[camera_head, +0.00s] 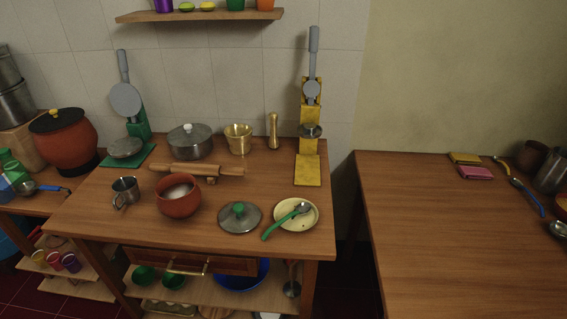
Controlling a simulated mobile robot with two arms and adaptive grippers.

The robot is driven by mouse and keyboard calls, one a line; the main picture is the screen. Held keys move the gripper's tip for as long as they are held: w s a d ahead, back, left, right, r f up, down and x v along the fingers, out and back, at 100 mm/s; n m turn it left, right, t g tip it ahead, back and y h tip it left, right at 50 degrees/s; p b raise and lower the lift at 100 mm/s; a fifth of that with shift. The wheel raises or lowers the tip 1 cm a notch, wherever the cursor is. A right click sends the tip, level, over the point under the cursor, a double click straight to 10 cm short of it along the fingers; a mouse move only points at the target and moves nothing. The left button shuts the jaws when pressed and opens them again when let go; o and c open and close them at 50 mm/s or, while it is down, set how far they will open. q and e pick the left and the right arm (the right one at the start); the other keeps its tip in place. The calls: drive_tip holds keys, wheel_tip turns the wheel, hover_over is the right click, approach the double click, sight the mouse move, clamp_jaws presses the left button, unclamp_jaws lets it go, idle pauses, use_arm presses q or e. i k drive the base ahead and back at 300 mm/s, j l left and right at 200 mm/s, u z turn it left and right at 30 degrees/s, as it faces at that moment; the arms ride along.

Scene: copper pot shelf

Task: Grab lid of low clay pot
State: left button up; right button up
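A low, round reddish clay pot (178,204) stands on the middle table toward its front left. Its mouth is uncovered, and something whitish shows inside. A grey metal lid (233,221) with a green knob lies flat on the table to the right of this pot, apart from it. A larger clay pot (72,144) at the far left wears a black lid with a light knob. I cannot tell from the picture alone which lid belongs to which pot. Neither of my grippers is in view.
A cream plate (311,222) with a green-handled spoon sits close to the grey lid's right. Behind are a rolling pin (200,170), a lidded grey pot (190,148) and a brass mortar (238,138). A steel mug (125,191) stands left. The right table (440,240) is mostly clear.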

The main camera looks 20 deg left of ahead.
sight(239, 217)
drive_tip(key=j+u, duration=0.35)
drive_tip(key=i+j+u, duration=0.1)
drive_tip(key=u, duration=0.25)
drive_tip(key=i+j+u, duration=0.15)
drive_tip(key=u, duration=0.2)
